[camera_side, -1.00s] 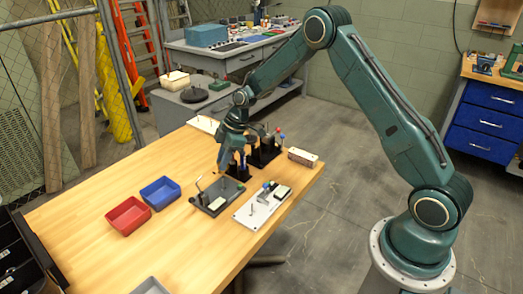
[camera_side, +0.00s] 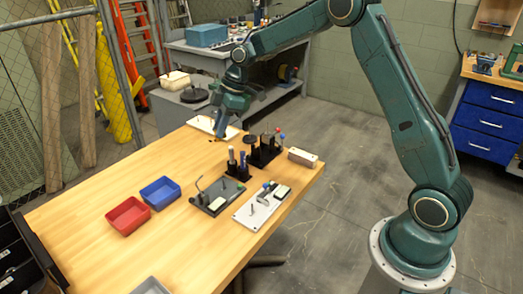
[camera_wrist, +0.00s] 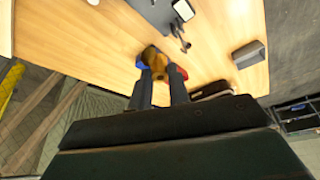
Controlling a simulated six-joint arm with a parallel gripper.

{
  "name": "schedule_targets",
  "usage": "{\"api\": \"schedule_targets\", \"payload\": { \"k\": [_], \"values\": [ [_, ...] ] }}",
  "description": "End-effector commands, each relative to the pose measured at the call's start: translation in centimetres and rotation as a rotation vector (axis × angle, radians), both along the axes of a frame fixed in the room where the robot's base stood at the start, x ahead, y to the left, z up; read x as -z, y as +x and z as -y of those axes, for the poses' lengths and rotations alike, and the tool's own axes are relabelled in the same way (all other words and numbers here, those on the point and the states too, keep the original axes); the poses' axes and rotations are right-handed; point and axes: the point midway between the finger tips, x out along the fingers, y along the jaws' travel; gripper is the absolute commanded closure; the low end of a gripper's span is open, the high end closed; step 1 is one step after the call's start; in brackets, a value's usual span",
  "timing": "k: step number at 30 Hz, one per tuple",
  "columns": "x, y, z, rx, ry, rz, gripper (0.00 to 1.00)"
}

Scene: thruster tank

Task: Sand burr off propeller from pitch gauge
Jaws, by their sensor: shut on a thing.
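My gripper (camera_side: 216,137) points down over the back part of the table, beside a white plate (camera_side: 203,123). In the wrist view its two dark fingers (camera_wrist: 160,85) are shut on a small brown-gold thing (camera_wrist: 154,60); I cannot tell whether it is the propeller or a tool. The side view hardly shows this thing. A dark base plate (camera_side: 209,204) with a bent rod and a pale pad stands mid-table; it may be the pitch gauge. A white board (camera_side: 252,215) with small tools and a pad lies to its right. I can make out no burr.
A black stand (camera_side: 238,175) holds upright tools, with a larger black rack (camera_side: 264,153) behind it. A grey block (camera_side: 303,157) stands near the right edge. Red (camera_side: 128,216) and blue (camera_side: 160,193) bins stand at left. The front middle of the table is clear.

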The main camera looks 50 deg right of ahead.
Motion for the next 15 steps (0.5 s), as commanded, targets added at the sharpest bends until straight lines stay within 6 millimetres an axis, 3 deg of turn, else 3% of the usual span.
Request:
{"api": "schedule_targets", "payload": {
  "k": [15],
  "values": [
    [-0.53, 0.05, 0.01, 0.001, 0.0, 0.002, 1.0]
  ]
}}
